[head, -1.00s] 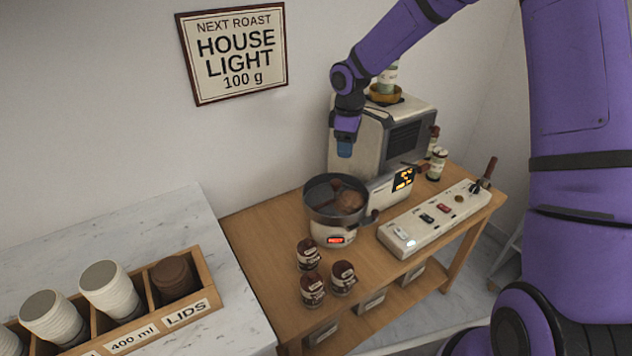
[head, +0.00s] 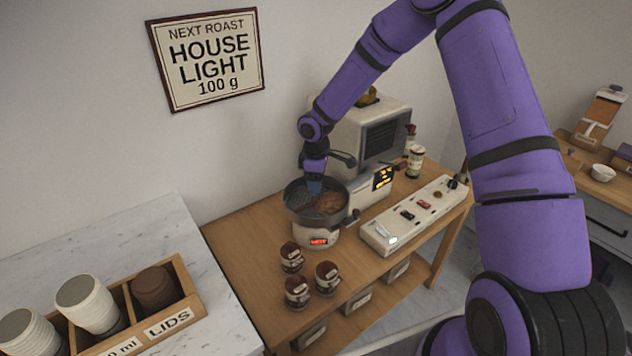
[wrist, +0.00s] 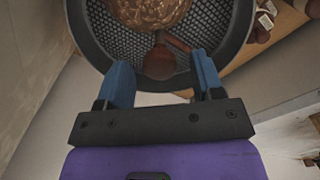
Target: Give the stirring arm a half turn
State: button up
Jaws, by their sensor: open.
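The stirring arm (wrist: 162,58) shows in the wrist view as a brown rod with a rounded knob, inside the dark round roasting pan (wrist: 238,38). The knob lies just beyond and between the fingertips of my gripper (wrist: 160,72). The two blue fingers are apart, one on each side of the knob's near end; I cannot tell whether they touch it. In the head view my gripper (head: 314,186) points down into the pan (head: 294,204), at its back left. My gripper hides the stirring arm there. Brown beans (wrist: 150,10) lie in the pan.
The pan sits on a white roaster with a lit red display (head: 319,241). A white switch panel (head: 415,214) stands to its right. Several brown jars (head: 298,291) stand in front. A boxy machine (head: 365,140) stands close behind the pan.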

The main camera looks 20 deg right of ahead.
jog(key=shift+f, duration=0.3)
grip_shut()
